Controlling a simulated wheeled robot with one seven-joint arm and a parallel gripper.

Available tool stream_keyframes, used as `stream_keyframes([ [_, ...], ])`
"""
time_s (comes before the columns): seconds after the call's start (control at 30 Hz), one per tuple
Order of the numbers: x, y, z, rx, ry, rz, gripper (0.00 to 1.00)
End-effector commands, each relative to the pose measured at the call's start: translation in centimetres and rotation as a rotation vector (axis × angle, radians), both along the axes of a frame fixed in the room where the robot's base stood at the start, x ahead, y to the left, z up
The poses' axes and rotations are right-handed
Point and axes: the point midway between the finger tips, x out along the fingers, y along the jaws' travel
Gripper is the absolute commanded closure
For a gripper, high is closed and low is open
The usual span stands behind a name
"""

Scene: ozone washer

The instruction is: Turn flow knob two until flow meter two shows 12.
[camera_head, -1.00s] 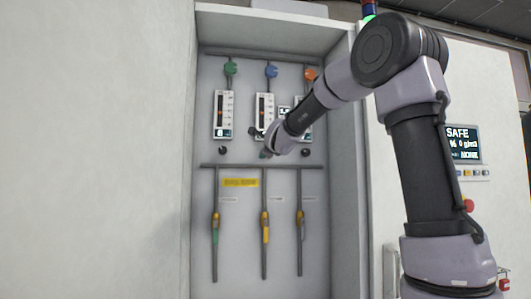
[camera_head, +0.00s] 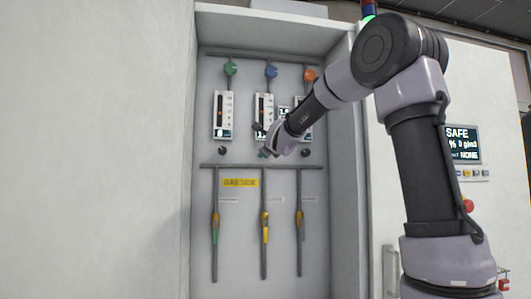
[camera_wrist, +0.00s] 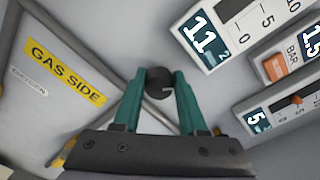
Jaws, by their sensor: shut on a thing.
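My gripper (camera_wrist: 160,98) is shut on a round black knob in the wrist view; the knob (camera_wrist: 159,82) shows between its two green fingertips, with a small light mark on its face. The knob sits below the middle flow meter (camera_head: 264,110). In the wrist view this meter (camera_wrist: 205,36) carries a small 2 and its display reads 11. In the head view my gripper (camera_head: 266,152) is at the panel and hides the knob and part of the meter's lower end.
A left meter (camera_head: 223,115) and its black knob (camera_head: 222,151) stand beside it. The right meter (camera_wrist: 285,108) reads 5. Pipes with yellow-handled valves (camera_head: 264,225) hang below, near a yellow GAS SIDE label (camera_wrist: 65,72). Cabinet side walls flank the panel.

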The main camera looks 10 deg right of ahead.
Motion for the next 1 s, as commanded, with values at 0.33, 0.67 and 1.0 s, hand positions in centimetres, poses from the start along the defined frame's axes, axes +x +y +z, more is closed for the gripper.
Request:
stream_keyframes([
  [0.33, 0.0, 0.0, -0.1, 0.0, 0.002, -0.001, 0.28],
  [0.67, -2.8, -0.1, 0.2, -0.001, -0.001, 0.001, 0.28],
  [1.0, -9.2, -0.3, 0.3, 0.0, 0.001, -0.001, 0.28],
])
